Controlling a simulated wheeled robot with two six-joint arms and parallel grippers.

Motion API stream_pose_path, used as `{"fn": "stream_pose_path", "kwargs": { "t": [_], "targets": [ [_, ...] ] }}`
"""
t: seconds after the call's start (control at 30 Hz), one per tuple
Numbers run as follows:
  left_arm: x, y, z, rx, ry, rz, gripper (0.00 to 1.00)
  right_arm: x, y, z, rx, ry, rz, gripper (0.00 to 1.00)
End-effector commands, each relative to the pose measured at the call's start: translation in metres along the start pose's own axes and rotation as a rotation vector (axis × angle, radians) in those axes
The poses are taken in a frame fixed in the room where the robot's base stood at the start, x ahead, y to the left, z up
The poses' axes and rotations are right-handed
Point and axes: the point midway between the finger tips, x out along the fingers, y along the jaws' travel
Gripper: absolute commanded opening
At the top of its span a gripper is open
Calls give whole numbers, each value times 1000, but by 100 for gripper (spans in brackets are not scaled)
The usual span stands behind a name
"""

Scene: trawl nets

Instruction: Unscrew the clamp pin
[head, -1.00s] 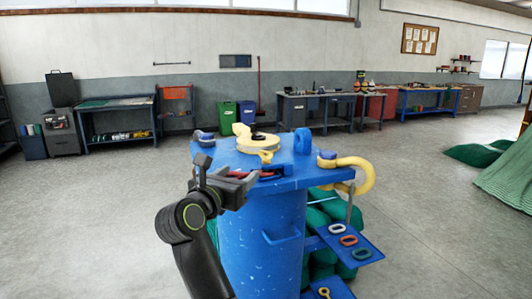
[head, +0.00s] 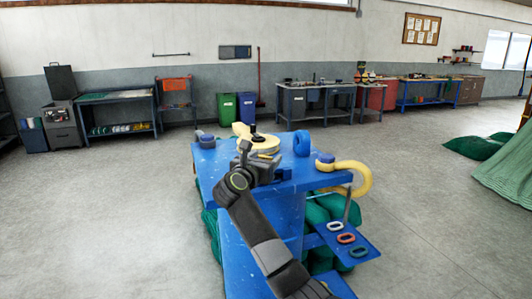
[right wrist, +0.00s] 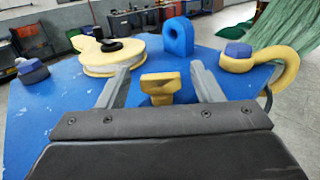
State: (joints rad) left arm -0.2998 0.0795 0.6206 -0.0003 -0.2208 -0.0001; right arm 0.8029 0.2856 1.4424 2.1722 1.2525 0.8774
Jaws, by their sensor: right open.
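The clamp pin, seen as a yellow flat-headed piece (right wrist: 160,84), stands on the blue tabletop in the right wrist view. My right gripper (right wrist: 161,76) is open, with one grey finger on each side of the pin's head and visible gaps to both. The head view also shows my right gripper (head: 263,165), over the front of the blue stand (head: 300,181); there it hides the pin. I cannot tell how far the pin is screwed in. My left gripper is not in view.
A yellow pulley block (right wrist: 112,57) with a black knob lies behind the pin. A blue eye (right wrist: 178,37) stands upright behind it, and a yellow shackle (right wrist: 255,66) is at right. A small blue shelf (head: 358,262) holds several coloured links.

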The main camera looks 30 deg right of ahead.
Motion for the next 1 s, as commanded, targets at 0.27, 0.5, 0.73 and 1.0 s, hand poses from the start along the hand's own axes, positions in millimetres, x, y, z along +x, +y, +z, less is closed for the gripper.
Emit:
{"fn": "stream_pose_path", "kwargs": {
  "t": [0.27,0.5,0.73,1.0],
  "targets": [
    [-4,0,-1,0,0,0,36,13,0,0,2,1,0,60],
    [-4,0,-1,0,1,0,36,13,0,0,2,0,0,55],
    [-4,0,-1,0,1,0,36,13,0,0,1,0,0,25],
    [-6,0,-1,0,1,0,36,13,0,1,0,0,13,15]
  ]
}}
